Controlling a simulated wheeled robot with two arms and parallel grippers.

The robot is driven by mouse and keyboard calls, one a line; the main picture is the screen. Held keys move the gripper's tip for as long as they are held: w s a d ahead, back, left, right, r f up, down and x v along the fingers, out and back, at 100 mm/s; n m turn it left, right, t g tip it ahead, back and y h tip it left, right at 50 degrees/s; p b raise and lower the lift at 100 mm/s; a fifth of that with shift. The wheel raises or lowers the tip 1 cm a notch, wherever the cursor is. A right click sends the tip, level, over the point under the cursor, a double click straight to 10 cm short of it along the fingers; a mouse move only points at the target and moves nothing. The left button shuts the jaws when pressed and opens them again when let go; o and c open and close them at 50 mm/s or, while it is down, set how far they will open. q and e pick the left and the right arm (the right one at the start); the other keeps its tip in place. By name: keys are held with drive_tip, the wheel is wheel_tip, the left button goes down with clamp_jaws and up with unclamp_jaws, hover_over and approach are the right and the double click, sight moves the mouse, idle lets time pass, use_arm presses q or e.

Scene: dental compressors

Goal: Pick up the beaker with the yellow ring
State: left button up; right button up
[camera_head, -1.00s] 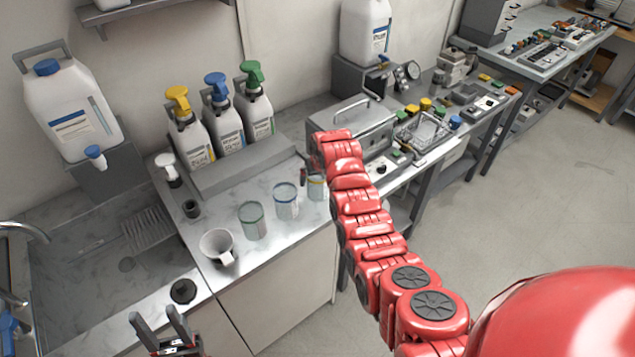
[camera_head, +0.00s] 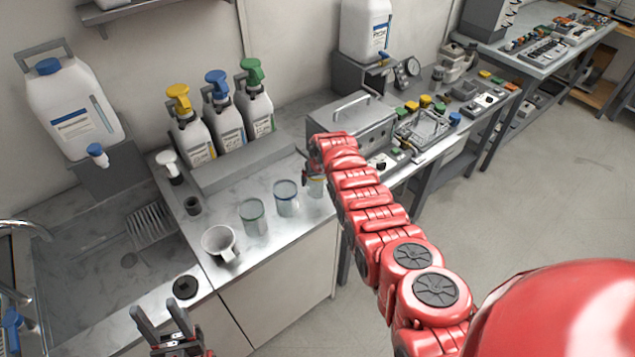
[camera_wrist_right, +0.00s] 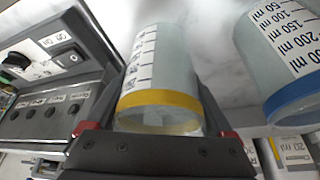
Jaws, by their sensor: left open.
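The beaker with the yellow ring (camera_head: 316,187) stands at the right end of the row on the counter, partly hidden by my right arm. In the right wrist view the clear, graduated beaker (camera_wrist_right: 163,75) lies between the two dark fingers of my right gripper (camera_wrist_right: 160,95), its yellow ring near the palm. Little gap shows at either side; I cannot tell whether the fingers press on it. In the head view the right gripper is mostly hidden behind its arm. My left gripper (camera_head: 160,322) is open and empty in front of the counter, at the lower left.
A blue-ringed beaker (camera_head: 286,198) stands close beside it, also in the right wrist view (camera_wrist_right: 285,60). Further left are a green-ringed beaker (camera_head: 253,217) and a white mug (camera_head: 220,243). A grey metal box (camera_head: 352,122) stands behind. A bottle rack (camera_head: 240,163) and sink (camera_head: 90,270) are further left.

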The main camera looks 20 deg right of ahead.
drive_tip(key=c, duration=0.7)
drive_tip(key=shift+r, duration=0.15)
